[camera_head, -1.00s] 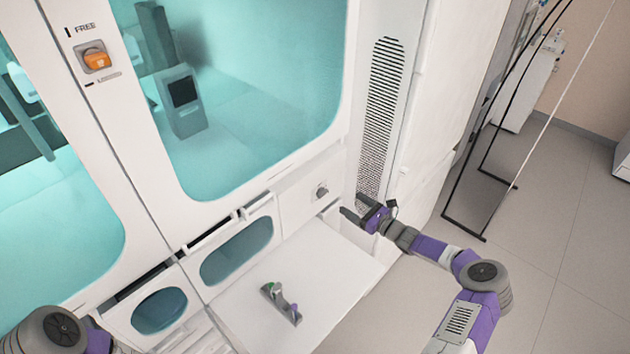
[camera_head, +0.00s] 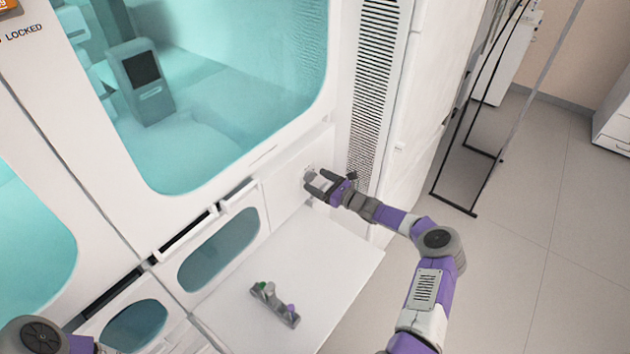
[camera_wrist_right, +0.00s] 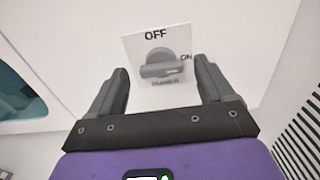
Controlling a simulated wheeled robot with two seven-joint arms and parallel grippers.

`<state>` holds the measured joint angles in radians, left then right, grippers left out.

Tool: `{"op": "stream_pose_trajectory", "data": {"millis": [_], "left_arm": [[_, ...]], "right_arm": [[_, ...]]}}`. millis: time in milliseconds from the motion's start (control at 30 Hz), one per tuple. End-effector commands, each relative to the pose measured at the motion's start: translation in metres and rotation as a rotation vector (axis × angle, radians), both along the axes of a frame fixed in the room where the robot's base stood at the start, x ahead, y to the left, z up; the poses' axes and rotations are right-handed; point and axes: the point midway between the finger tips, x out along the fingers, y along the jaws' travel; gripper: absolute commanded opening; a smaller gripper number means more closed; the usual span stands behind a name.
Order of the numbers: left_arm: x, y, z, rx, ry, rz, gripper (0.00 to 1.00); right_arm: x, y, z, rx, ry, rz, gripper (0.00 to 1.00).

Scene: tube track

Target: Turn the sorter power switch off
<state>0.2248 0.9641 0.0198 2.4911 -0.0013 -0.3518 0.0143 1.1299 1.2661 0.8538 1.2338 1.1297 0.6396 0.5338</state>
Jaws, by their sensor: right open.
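The sorter power switch (camera_wrist_right: 158,63) is a grey rotary knob on a white plate (camera_wrist_right: 180,42) in the right wrist view. OFF is printed at the plate's top and ON at its right. The knob's bar lies roughly level, its right end towards ON. My right gripper (camera_wrist_right: 161,88) is open, with one finger on each side of the knob in that view; I cannot tell whether they touch it. In the head view my right gripper (camera_head: 314,181) is at the panel and partly hides the switch. My left gripper is out of view.
A white shelf (camera_head: 335,280) juts out below the switch and bears a small grey holder (camera_head: 274,304) with green and purple parts. A vent grille (camera_head: 372,95) runs up the panel to the right. A dark-framed stand (camera_head: 462,208) is on the floor further right.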

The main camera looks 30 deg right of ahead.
Motion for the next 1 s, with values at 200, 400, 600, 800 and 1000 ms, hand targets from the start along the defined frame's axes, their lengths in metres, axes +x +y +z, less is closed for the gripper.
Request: {"op": "stream_pose_trajectory", "data": {"millis": [200, 400, 600, 800, 1000], "left_arm": [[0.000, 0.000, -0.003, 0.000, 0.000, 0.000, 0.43], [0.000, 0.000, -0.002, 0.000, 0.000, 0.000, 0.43], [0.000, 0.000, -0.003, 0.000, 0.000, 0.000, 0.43], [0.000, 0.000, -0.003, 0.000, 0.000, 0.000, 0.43], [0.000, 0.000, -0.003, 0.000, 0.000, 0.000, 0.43]], "right_arm": [[0.016, 0.006, -0.001, 0.000, 0.001, -0.001, 0.81], [0.017, 0.006, 0.000, 0.000, 0.002, -0.002, 0.81], [0.017, 0.006, 0.000, 0.001, 0.001, -0.001, 0.60], [0.016, 0.006, 0.000, 0.000, 0.001, -0.001, 0.29], [0.016, 0.007, 0.000, -0.008, -0.002, -0.001, 0.25]]}}
